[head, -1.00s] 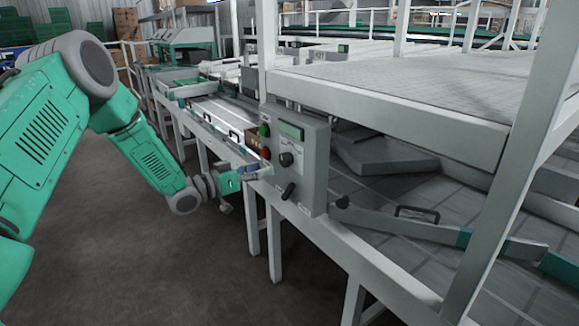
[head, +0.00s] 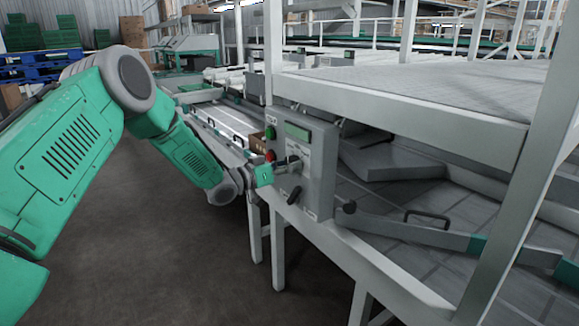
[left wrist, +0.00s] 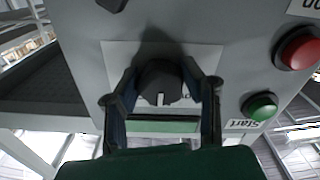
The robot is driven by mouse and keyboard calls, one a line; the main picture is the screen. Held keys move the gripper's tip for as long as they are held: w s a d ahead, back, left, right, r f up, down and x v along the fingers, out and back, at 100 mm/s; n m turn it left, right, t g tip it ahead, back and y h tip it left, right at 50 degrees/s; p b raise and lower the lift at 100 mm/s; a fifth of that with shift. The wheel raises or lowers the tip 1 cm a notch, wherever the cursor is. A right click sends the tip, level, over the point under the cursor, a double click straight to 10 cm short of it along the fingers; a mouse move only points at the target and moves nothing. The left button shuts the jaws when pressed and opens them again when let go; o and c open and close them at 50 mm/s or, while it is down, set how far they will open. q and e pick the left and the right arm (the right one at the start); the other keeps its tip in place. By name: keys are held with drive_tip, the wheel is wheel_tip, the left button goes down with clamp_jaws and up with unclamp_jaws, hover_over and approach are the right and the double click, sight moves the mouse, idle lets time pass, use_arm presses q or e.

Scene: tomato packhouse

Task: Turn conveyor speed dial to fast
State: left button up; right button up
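The speed dial is a dark round knob (left wrist: 160,82) with a white pointer mark, on a grey control box (head: 315,178). In the left wrist view, which shows the box upside down, the mark points down towards the green display (left wrist: 163,125). My left gripper (head: 287,163) is at the front of the box, partly hiding the dial in the head view. In the left wrist view its two fingers (left wrist: 163,92) stand open on either side of the knob, with small gaps; contact is not clear. My right gripper is not in view.
A green button (left wrist: 261,106) and a red button (left wrist: 299,50) sit beside the dial. A black lever (head: 294,195) is below it. A white frame post (head: 272,50) rises behind the box, and the conveyor bed (head: 400,270) lies to the right.

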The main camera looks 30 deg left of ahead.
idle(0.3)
use_arm(q)
drive_tip(key=shift+m, duration=0.3)
drive_tip(key=m+p, duration=0.1)
drive_tip(key=m, duration=0.2)
drive_tip(key=shift+a+m, duration=0.15)
drive_tip(key=shift+m, duration=0.15)
drive_tip(key=m+p, duration=0.1)
drive_tip(key=m, duration=0.4)
drive_tip(key=shift+a+m, duration=0.1)
drive_tip(key=shift+m, duration=0.2)
drive_tip(key=shift+f, duration=0.1)
drive_tip(key=o, duration=1.2)
drive_tip(key=shift+c, duration=0.2)
